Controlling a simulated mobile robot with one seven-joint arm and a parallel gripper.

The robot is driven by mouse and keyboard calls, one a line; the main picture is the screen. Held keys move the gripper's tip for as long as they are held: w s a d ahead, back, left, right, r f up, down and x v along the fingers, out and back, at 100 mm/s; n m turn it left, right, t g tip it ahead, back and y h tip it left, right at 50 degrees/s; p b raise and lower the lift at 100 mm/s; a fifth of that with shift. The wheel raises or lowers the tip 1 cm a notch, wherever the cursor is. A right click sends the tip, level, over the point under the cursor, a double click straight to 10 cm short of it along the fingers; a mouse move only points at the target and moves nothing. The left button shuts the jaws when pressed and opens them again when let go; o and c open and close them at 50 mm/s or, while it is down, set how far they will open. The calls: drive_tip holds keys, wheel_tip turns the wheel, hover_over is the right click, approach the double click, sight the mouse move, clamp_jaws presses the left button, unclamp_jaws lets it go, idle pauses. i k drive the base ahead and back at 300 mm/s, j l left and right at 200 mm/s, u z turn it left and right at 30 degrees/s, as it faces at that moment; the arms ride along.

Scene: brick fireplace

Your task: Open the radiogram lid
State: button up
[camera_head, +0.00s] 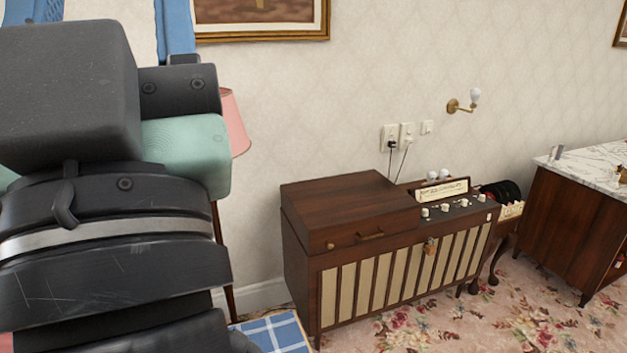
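The radiogram (312,288) is a dark wooden cabinet with cream slatted panels, standing against the wall right of centre. Its lid (345,200) covers the left part of the top and is shut. The control panel (455,206) with several white knobs and a tuning dial takes up the right part of the top. Parts of my arm fill the left of the view, apart from the radiogram. My gripper is not in view.
A marble-topped wooden cabinet (560,215) stands at the right. A small stand with black records (500,191) is between it and the radiogram. A pink lampshade (234,122) is partly behind my arm. The floral carpet (450,328) in front looks clear.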

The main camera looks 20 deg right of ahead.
sight(345, 210)
drive_tip(key=i+l+z, duration=0.1)
drive_tip(key=l, duration=0.5)
drive_tip(key=i+l+z, duration=0.15)
drive_tip(key=l, duration=0.45)
drive_tip(key=i+l+z, duration=0.1)
drive_tip(key=l, duration=0.5)
drive_tip(key=i+l+z, duration=0.15)
drive_tip(key=l, duration=0.4)
drive_tip(key=i+l+z, duration=0.1)
drive_tip(key=l, duration=0.45)
drive_tip(key=i+l+z, duration=0.15)
drive_tip(key=i+l, duration=0.15)
drive_tip(key=l, duration=0.2)
drive_tip(key=i+l+z, duration=0.1)
drive_tip(key=i+l, duration=0.15)
drive_tip(key=l, duration=0.25)
drive_tip(key=i+l+z, duration=0.15)
drive_tip(key=l, duration=0.35)
drive_tip(key=i, duration=0.1)
